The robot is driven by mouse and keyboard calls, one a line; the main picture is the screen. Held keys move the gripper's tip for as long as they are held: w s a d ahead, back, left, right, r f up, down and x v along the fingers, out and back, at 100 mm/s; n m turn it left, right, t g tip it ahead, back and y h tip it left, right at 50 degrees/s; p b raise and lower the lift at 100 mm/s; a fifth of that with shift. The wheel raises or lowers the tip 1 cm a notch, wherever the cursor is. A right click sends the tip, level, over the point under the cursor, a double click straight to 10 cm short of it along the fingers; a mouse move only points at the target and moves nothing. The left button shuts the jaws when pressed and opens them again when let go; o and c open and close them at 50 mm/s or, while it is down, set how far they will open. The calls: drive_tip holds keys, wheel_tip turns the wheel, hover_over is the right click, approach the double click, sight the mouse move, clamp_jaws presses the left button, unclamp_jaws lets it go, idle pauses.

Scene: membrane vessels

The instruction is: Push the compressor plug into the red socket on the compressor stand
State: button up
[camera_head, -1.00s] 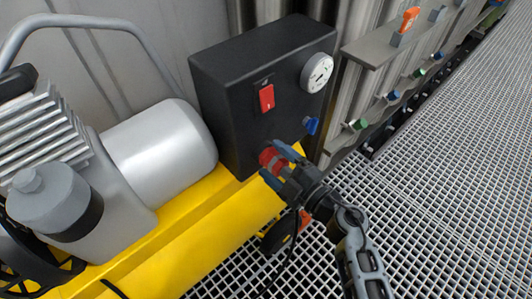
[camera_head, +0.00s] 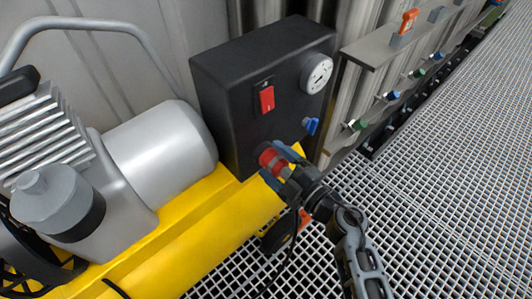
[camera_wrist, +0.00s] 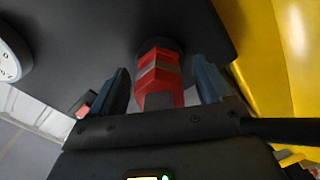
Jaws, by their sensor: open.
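The compressor plug (camera_wrist: 160,75), red with a grey band, points into the front of the black box on the compressor stand. In the head view a red piece (camera_head: 268,158) shows low on that box, where the red socket is. I cannot tell where plug ends and socket begins, or how deep the plug sits. My gripper (camera_head: 281,167) is open in front of it. In the wrist view my blue fingers (camera_wrist: 163,88) stand on either side of the plug, with visible gaps. The plug's rear end is near my gripper's palm.
The black box (camera_head: 225,95) carries a red switch (camera_head: 267,98), a round gauge (camera_head: 317,74) and a blue knob (camera_head: 311,126). The yellow stand (camera_head: 185,245) and silver motor (camera_head: 165,145) lie left. A valve rack (camera_head: 385,45) stands right. Open grating (camera_head: 440,190) lies at right.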

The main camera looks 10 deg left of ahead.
idle(0.6)
drive_tip(key=shift+c, duration=0.3)
drive_tip(key=c, duration=1.4)
drive_tip(key=shift+o, duration=0.2)
drive_tip(key=shift+p+v, duration=1.55)
drive_tip(key=shift+v, duration=1.4)
